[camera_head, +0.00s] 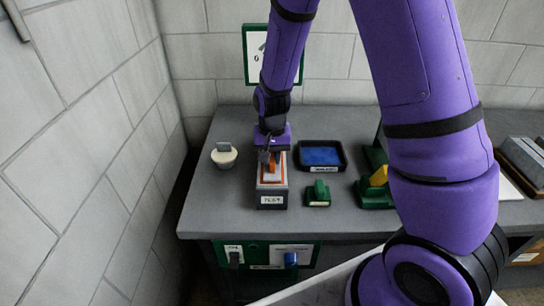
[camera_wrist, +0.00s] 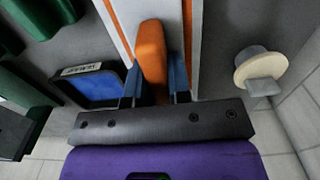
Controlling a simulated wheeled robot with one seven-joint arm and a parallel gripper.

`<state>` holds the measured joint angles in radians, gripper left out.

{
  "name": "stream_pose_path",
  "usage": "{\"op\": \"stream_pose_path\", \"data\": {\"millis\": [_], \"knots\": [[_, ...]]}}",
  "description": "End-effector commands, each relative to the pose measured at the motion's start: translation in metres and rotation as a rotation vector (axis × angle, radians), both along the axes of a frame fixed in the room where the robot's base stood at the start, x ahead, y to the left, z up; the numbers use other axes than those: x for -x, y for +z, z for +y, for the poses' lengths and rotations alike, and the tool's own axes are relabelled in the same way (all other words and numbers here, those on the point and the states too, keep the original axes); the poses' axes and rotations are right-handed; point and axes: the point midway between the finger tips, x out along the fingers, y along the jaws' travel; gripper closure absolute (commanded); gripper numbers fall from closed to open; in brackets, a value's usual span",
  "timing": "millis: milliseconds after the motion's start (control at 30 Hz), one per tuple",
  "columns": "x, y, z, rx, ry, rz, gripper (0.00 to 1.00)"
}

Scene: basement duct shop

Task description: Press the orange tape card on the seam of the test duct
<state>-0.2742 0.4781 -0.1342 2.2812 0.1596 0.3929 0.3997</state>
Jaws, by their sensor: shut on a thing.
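The test duct (camera_head: 271,201) is a small grey box with a white label reading like "TEST", standing on the grey bench. Its pale top has an orange border, and an orange strip (camera_wrist: 112,14) shows on it in the wrist view. My gripper (camera_head: 271,160) points down over the duct's top. It is shut on an upright orange piece, the tape card's grip (camera_wrist: 151,50), held between two blue fingers (camera_wrist: 153,78). The card's lower part is hidden by the gripper, so I cannot tell whether it touches the seam.
A black tray with a blue pad (camera_head: 320,154), a small green block (camera_head: 318,194) and a green stand with a yellow wedge (camera_head: 378,177) are to the right. A block wall (camera_head: 90,150) closes the left side.

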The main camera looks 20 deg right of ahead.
Motion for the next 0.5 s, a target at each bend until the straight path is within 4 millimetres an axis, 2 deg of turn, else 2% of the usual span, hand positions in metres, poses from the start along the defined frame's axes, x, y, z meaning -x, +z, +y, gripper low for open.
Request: {"op": "stream_pose_path", "data": {"millis": [500], "knots": [[-0.001,0.037,0.001,-0.001,0.001,-0.005,1.0]]}}
